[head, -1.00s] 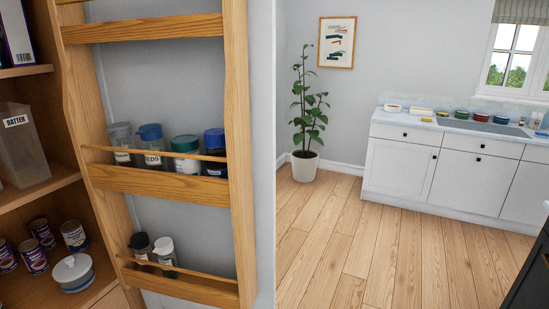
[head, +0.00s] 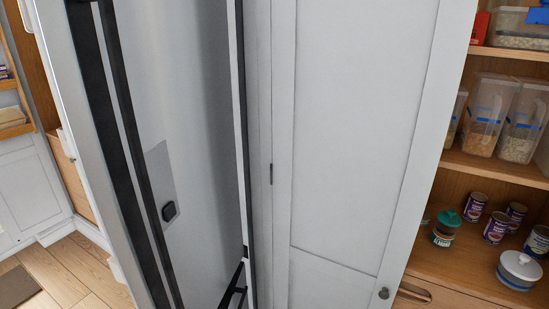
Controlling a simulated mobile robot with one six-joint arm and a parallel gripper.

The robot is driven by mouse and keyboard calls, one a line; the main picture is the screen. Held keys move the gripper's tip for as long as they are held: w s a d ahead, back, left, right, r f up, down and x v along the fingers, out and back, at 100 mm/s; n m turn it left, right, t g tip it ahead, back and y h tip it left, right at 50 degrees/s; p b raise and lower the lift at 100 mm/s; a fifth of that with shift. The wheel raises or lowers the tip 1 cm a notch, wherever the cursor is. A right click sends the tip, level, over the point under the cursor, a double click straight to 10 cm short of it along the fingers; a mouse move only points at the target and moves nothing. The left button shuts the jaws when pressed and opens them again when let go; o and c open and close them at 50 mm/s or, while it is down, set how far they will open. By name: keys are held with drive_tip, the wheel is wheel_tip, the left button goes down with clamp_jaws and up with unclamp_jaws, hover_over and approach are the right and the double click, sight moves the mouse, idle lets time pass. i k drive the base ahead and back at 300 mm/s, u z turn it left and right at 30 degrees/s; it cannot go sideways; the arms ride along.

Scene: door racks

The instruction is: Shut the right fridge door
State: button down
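A tall brushed-steel fridge front (head: 185,90) fills the left middle of the head view, close to me. Long black vertical strips (head: 95,110) run along its left side. A grey plate with a small dark square (head: 169,211) is on the steel. A dark edge bounds the steel on the right, with a black bar-like part (head: 232,292) at the bottom. I cannot tell from this view which fridge door this is or how far it stands open. My gripper is not in view.
A white cabinet door (head: 360,130) with a round knob (head: 384,293) stands right of the steel. Right of it, open wooden shelves (head: 510,175) hold containers and cans. At far left are a wooden rack (head: 18,85), a white cabinet (head: 28,180) and wood floor (head: 75,265).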

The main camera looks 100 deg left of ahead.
sight(143, 88)
drive_tip(key=u, duration=1.1)
drive_tip(key=k, duration=0.1)
drive_tip(key=u, duration=2.8)
drive_tip(key=i, duration=1)
drive_tip(key=u, duration=0.15)
drive_tip(key=k, duration=0.55)
drive_tip(key=z, duration=1)
drive_tip(key=k, duration=0.85)
